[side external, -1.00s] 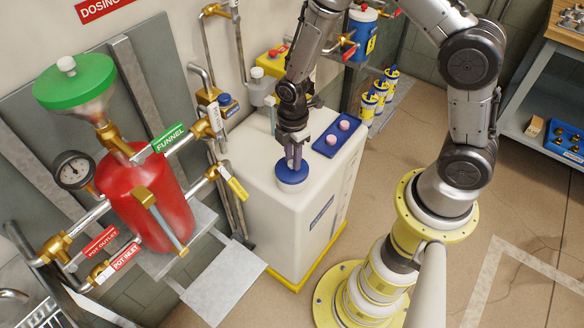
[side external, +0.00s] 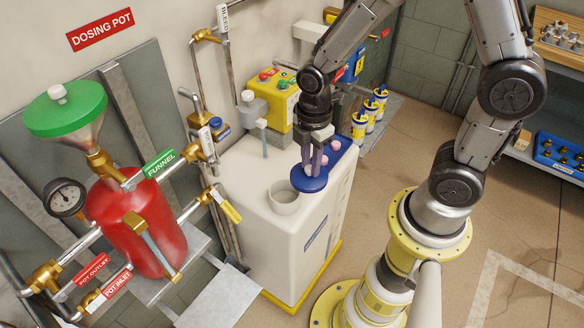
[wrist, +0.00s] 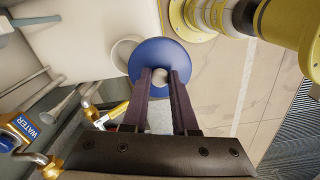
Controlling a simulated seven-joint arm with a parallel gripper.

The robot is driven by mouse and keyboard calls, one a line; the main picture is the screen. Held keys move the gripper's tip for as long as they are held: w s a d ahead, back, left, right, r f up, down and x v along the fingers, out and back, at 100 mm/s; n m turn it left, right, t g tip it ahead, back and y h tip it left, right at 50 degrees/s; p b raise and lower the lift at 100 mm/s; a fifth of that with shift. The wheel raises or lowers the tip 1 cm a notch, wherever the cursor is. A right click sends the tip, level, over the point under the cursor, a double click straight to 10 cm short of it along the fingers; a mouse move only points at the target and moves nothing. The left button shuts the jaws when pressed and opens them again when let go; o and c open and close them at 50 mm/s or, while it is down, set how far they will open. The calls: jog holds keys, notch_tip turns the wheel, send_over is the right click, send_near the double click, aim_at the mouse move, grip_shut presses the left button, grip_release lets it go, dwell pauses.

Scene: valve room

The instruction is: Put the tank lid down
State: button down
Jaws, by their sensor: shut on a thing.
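The tank lid (side external: 308,184) is a round blue disc with a pale knob on top, which shows in the wrist view (wrist: 162,48). My gripper (side external: 314,170) points down and is shut on the lid's knob; its fingers also show in the wrist view (wrist: 161,76). The white tank (side external: 262,232) has a round open neck (side external: 286,199), seen just left of the lid. The lid is off the neck, over the tank top near a blue tray (side external: 350,152). I cannot tell whether the lid touches the top.
The blue tray holds pink pieces (side external: 336,145), partly hidden by my gripper. A yellow pump box (side external: 280,108) and a grey fitting with a tube stand behind the tank. The red dosing pot (side external: 135,225) with its green funnel (side external: 66,108) is at left. Several small canisters (side external: 370,115) stand behind right.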

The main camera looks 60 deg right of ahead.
jog(key=s+r, duration=0.3)
jog(key=s, duration=0.4)
jog(key=w, duration=0.8)
jog(key=shift+w+d+f, duration=0.15)
jog(key=shift+d+f, duration=0.1)
jog(key=shift+d, duration=0.1)
jog(key=w+f, duration=0.4)
jog(key=w, duration=0.1)
jog(key=w+f, duration=0.5)
jog(key=w, duration=0.1)
jog(key=w+d+f, duration=0.1)
jog(key=w+f, duration=0.3)
jog(key=w, duration=0.2)
jog(key=shift+w+f, duration=0.1)
jog(key=shift+f, duration=0.2)
jog(key=shift+w+f, duration=0.15)
jog(key=shift+f, duration=1.45)
jog(key=shift+f, duration=0.1)
